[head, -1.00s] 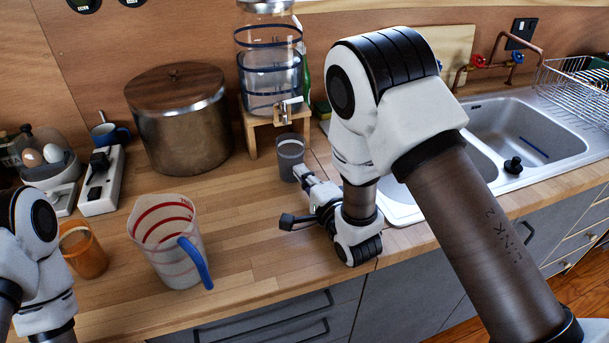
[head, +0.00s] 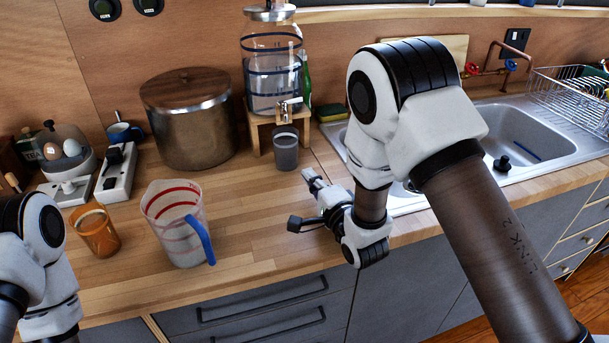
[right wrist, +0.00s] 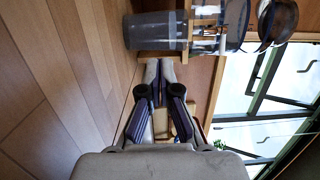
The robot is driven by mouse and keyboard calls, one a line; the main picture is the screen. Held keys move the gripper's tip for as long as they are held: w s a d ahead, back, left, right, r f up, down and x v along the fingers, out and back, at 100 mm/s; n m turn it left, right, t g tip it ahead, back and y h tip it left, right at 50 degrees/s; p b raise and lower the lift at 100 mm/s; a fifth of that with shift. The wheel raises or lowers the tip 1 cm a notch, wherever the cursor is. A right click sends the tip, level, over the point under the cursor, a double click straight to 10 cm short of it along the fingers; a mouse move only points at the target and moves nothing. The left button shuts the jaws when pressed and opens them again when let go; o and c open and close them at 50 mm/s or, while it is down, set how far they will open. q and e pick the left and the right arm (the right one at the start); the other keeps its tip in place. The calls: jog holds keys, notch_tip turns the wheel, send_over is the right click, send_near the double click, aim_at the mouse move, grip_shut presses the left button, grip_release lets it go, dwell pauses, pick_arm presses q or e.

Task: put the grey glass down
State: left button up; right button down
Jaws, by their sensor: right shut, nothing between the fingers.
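The grey glass (head: 286,148) stands upright on the wooden counter, in front of the water dispenser's stand and below its tap. In the right wrist view the glass (right wrist: 157,30) appears sideways, just beyond my fingertips. My right gripper (head: 310,176) is low over the counter, in front of the glass and a little to its right. Its fingers (right wrist: 160,66) are together and empty, with a gap between them and the glass. My left arm shows at the left edge of the head view, but its gripper is out of sight.
A water dispenser (head: 272,75) stands on a wooden stand behind the glass. A large metal pot (head: 188,125) is to the left. A measuring jug (head: 178,225) and an orange cup (head: 96,232) stand nearer the front. The sink (head: 525,130) is right. Counter between jug and glass is clear.

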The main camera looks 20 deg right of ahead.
jog(key=s+f, duration=0.1)
jog(key=s+d+f+b, duration=0.1)
jog(key=s, duration=0.1)
jog(key=shift+s, duration=0.1)
jog(key=s, duration=0.1)
jog(key=s+r, duration=0.1)
jog(key=shift+s+d, duration=0.2)
jog(key=shift+s, duration=0.15)
jog(key=shift+s+r, duration=0.1)
jog(key=shift+s, duration=0.15)
jog(key=shift+w+f, duration=0.2)
jog(key=shift+w, duration=0.15)
pick_arm(q)
jog(key=shift+w+f, duration=0.7)
jog(key=shift+f, duration=0.3)
pick_arm(e)
jog(key=shift+s, duration=0.1)
pick_arm(q)
jog(key=shift+s, duration=0.1)
pick_arm(e)
jog(key=shift+s+r, duration=0.1)
